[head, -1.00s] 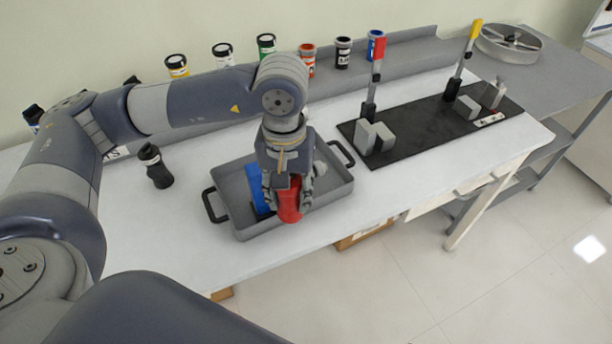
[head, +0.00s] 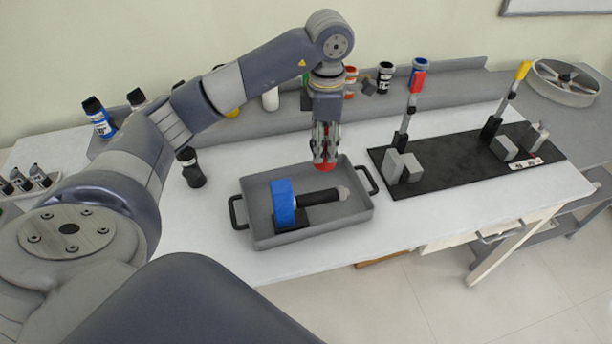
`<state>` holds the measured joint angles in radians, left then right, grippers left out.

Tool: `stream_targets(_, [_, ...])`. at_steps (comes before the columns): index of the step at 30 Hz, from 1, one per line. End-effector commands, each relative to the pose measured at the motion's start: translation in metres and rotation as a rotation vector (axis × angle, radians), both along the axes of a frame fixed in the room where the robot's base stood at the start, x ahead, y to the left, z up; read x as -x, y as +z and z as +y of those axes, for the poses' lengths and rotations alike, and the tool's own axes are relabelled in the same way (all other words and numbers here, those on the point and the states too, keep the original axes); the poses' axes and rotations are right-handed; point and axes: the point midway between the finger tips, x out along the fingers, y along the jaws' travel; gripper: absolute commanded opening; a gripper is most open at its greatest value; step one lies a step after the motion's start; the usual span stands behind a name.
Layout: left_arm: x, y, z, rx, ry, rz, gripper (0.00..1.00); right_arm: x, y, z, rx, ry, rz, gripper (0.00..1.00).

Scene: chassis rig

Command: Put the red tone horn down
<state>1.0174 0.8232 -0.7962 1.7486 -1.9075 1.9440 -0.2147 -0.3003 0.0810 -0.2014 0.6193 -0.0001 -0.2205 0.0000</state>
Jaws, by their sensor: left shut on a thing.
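My left gripper (head: 325,150) points down and is shut on the red tone horn (head: 324,166). Only the lower red end of the horn shows below the fingers; the rest is hidden by them. In the picture, gripper and horn overlap the back rim of the grey tray (head: 262,229). They look raised above it, though the exact height is hard to judge. My right gripper is not in view.
A blue object (head: 283,203) and a dark cylinder with a pale tip (head: 318,197) lie in the tray. A black mat (head: 440,172) with clamps and upright rods is to the right. A black bottle (head: 190,168) stands left. White table shows around the tray.

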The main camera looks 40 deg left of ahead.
Motion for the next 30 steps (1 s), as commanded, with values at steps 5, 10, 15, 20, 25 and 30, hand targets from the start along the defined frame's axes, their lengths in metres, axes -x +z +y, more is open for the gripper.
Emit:
stream_targets(5, [-0.011, -0.014, 0.023, 0.009, 0.412, 0.013, 0.05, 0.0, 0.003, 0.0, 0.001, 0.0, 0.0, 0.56])
stream_targets(10, [-0.015, -0.031, 0.039, 0.008, 0.673, 0.017, 0.05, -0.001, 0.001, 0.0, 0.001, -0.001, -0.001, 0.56])
stream_targets(15, [-0.016, -0.043, 0.045, 0.006, 0.777, 0.02, 0.05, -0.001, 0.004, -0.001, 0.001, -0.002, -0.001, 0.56])
stream_targets(20, [-0.015, -0.072, 0.045, 0.006, 0.787, 0.025, 0.05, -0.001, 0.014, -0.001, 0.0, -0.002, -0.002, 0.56])
stream_targets(25, [-0.016, -0.096, 0.045, 0.007, 0.785, 0.02, 0.05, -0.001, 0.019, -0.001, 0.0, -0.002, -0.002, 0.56])
stream_targets(30, [-0.016, -0.109, 0.045, 0.006, 0.784, 0.02, 0.05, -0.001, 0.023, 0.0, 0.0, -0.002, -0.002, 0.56])
